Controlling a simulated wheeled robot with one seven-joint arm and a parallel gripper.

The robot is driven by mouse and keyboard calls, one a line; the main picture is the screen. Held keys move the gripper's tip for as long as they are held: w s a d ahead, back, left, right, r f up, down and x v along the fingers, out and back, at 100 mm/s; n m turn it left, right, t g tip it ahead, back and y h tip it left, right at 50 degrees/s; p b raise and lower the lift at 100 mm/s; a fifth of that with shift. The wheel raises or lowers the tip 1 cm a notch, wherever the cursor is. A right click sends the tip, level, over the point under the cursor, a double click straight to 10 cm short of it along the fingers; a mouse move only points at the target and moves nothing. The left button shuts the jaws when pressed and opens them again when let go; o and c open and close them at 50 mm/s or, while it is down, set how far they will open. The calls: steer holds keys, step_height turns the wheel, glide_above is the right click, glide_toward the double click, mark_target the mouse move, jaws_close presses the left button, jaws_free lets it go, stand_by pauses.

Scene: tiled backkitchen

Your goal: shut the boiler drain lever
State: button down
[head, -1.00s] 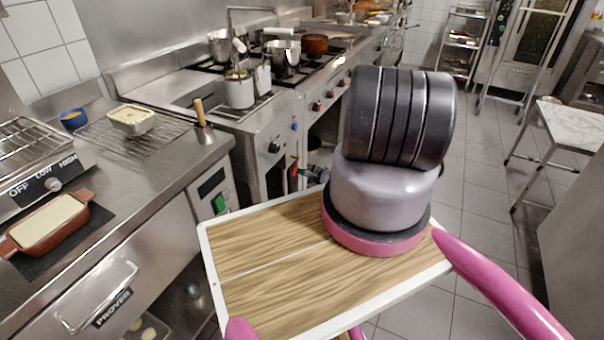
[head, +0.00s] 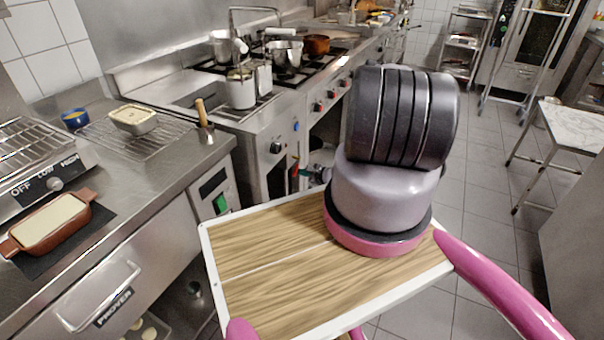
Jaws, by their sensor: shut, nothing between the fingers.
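A small red lever (head: 295,167) shows low on the front of the steel cooking unit, left of my arm; I take it for the boiler drain lever. It is tiny here, and its exact angle is hard to tell. My gripper (head: 309,172) shows only in part, as a small grey and dark shape poking out left of my arm, just right of the red lever. It looks shut and empty. Whether it touches the lever cannot be told. The rest of the gripper is hidden behind my arm.
A steel counter (head: 150,175) with a brown dish (head: 50,222) and wire rack stands at left. The cooking unit (head: 262,125) carries pots (head: 286,54). A marble-topped table (head: 575,122) stands at right. Tiled floor (head: 485,200) is open between.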

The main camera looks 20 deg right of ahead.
steer(key=shift+a+r, duration=0.1)
steer(key=r+m+g+y, duration=0.1)
steer(key=a+m+g, duration=0.1)
steer(key=shift+s+r+m+y, duration=0.3)
steer(key=shift+s+r+y, duration=0.05)
steer(key=shift+y, duration=0.05)
steer(key=shift+s+r, duration=0.1)
steer(key=shift+r, duration=0.45)
stand_by(0.5)
step_height(320, 180, down, 4)
steer(key=s, duration=0.1)
steer(key=w+d+v, duration=0.1)
steer(key=v, duration=0.9)
